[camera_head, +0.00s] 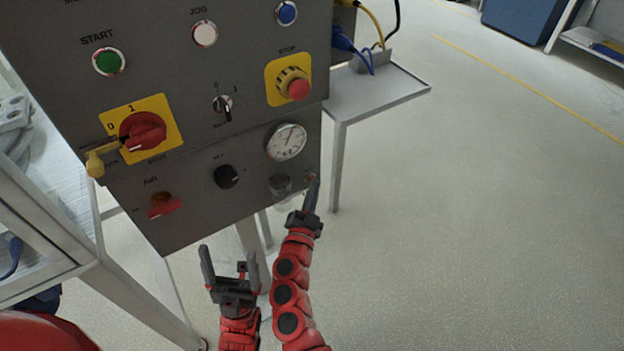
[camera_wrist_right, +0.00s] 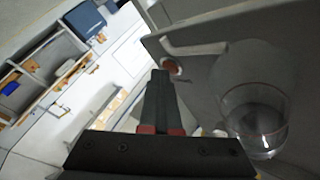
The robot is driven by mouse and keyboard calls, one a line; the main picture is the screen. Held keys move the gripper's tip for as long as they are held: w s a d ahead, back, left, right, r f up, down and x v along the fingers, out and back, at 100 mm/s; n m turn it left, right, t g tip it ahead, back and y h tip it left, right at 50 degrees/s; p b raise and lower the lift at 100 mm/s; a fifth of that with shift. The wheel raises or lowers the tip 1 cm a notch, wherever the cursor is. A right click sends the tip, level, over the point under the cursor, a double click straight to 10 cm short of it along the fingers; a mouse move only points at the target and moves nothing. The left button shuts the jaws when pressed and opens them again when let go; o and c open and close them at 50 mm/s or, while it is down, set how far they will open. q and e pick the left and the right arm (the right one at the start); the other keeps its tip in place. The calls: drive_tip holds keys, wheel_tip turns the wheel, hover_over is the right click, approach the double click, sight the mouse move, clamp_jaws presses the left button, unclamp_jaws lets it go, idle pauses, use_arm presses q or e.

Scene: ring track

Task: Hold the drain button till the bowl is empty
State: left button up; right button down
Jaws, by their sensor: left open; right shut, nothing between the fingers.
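The drain button (camera_head: 311,178) is a small reddish disc at the lower right edge of the grey panel; it also shows in the right wrist view (camera_wrist_right: 172,68). My right gripper (camera_head: 314,182) is shut and empty, its fingertips (camera_wrist_right: 160,74) right at the button. I cannot tell whether they touch it or whether it is pressed in. The clear bowl (camera_head: 280,185) is on the panel just left of the button, and it is larger in the right wrist view (camera_wrist_right: 256,118). Its liquid level is hard to make out. My left gripper (camera_head: 229,254) is open and empty below the panel.
The panel carries a round gauge (camera_head: 286,142), a black knob (camera_head: 227,176), a red air switch (camera_head: 163,205), a red main switch (camera_head: 143,131) and a red stop button (camera_head: 298,89). A grey side table (camera_head: 380,95) stands behind right. The floor at right is clear.

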drive_tip(key=shift+s, duration=0.1)
idle(0.4)
drive_tip(key=shift+s+d+p, duration=0.35)
drive_tip(key=shift+s+d, duration=0.15)
drive_tip(key=shift+s, duration=0.1)
drive_tip(key=s+d, duration=0.1)
drive_tip(key=s, duration=0.1)
drive_tip(key=s+d+p, duration=0.1)
drive_tip(key=s+d, duration=0.1)
idle(0.4)
